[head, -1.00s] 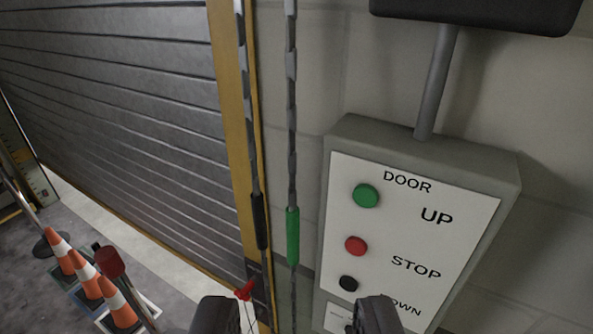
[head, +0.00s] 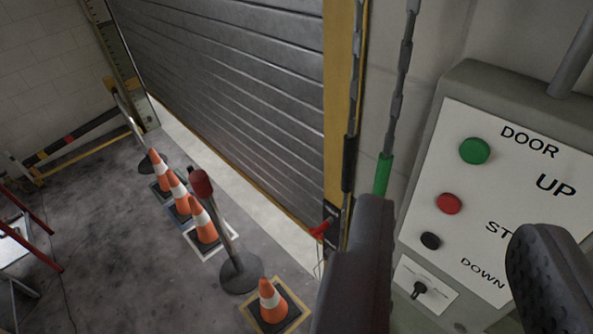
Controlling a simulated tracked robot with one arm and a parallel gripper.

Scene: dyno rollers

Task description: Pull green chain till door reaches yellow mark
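The green-marked chain (head: 383,174) hangs right of the door frame, its green sleeve partly hidden behind my left finger. A second chain with a black sleeve (head: 349,163) hangs just to its left. The grey slatted roller door (head: 235,90) fills the upper middle, with a light strip of floor along its bottom edge. My gripper (head: 450,265) is open, its fingers wide apart at the lower right. Nothing is seen held between them. The yellow mark cannot be made out for certain; a graduated board (head: 122,60) stands at the door's far left side.
A door control box (head: 450,135) with green, red and black buttons stands right of the chains, behind my fingers. Several orange cones (head: 205,226) and a red-topped post (head: 201,185) stand on the floor before the door. A red handle (head: 320,229) is by the frame.

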